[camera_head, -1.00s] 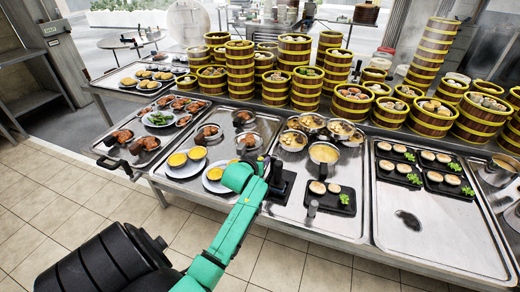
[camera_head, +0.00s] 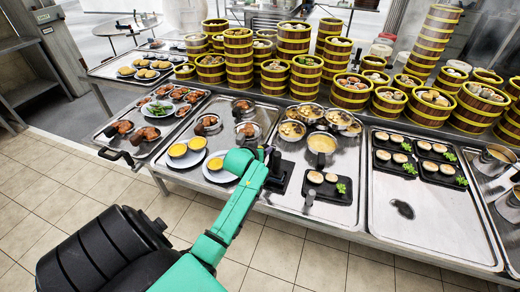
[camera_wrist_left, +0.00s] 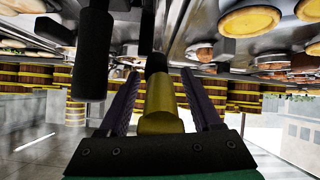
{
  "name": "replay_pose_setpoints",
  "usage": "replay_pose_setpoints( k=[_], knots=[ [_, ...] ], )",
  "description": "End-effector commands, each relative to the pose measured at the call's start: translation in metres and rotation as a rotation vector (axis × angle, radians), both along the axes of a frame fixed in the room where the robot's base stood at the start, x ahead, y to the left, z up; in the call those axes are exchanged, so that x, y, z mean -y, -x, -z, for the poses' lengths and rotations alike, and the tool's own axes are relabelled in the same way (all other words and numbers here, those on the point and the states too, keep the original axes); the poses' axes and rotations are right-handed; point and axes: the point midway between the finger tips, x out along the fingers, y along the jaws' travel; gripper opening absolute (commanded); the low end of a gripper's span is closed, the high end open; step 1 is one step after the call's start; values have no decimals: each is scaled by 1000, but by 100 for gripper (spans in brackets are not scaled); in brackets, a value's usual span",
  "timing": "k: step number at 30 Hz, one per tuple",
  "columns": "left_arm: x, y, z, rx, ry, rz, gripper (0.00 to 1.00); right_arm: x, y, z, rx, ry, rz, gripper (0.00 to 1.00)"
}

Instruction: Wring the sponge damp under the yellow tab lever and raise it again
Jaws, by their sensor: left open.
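My left gripper (camera_head: 268,160) is at the black block-shaped device (camera_head: 283,178) near the front of the metal counter. In the left wrist view its two dark ribbed fingers (camera_wrist_left: 160,105) are spread. A yellow rounded bar (camera_wrist_left: 160,112) with a dark far end, seemingly the tab lever, lies between them; I cannot tell whether they touch it. In the head view the lever is hidden by the hand. I cannot make out the sponge. My right gripper is not in view.
A black tray with buns (camera_head: 332,189) lies close right of the device. A plate with a yellow tart (camera_head: 217,166) is close left. Bamboo steamer towers (camera_head: 293,50) stand at the back. The right metal tray (camera_head: 440,225) has bare room. A dark post (camera_wrist_left: 95,45) rises beside the fingers.

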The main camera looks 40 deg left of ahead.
Motion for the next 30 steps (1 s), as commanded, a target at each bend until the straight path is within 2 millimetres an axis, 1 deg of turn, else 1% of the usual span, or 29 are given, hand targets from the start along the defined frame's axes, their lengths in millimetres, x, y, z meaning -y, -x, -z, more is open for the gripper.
replay_pose_setpoints(
  k=[5,8,18,22,25,30],
  knots=[
    [3,8,-5,0,0,0,66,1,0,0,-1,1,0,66],
    [7,21,-14,1,0,1,66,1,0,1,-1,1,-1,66],
    [29,82,-54,0,1,-1,66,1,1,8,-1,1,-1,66],
    [36,103,-69,-1,0,0,66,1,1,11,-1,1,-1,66],
    [39,112,-76,-2,1,0,66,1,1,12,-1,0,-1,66],
    [40,115,-79,-2,1,0,66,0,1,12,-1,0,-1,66]
  ],
)
